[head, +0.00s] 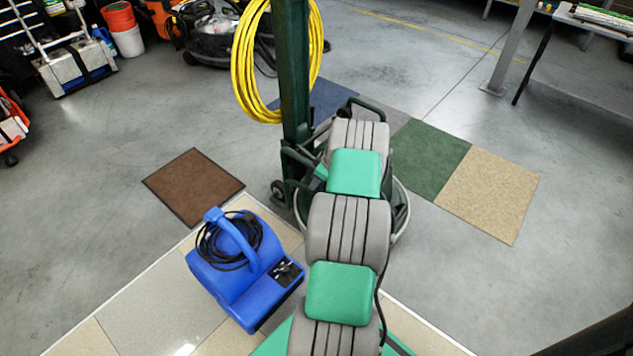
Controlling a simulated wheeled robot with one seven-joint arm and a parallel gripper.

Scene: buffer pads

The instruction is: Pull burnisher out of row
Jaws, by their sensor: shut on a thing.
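The burnisher (289,115) stands upright in the middle of the head view, with a dark green column and a coil of yellow cord (246,62) hung on it. Its low round base (401,208) and a small dark wheel (278,188) show on either side of my arm. My grey and green arm reaches up the picture over the machine and covers much of its base. My gripper is hidden behind the arm's far links, so its hold on the machine does not show.
A blue blower (240,275) with a black cord sits close on the left, on pale tiles. A brown mat (194,186) lies beyond it. Green (428,160) and beige (488,194) mats lie right of the burnisher. Grey floor is open farther right; a bench (592,22) stands back right.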

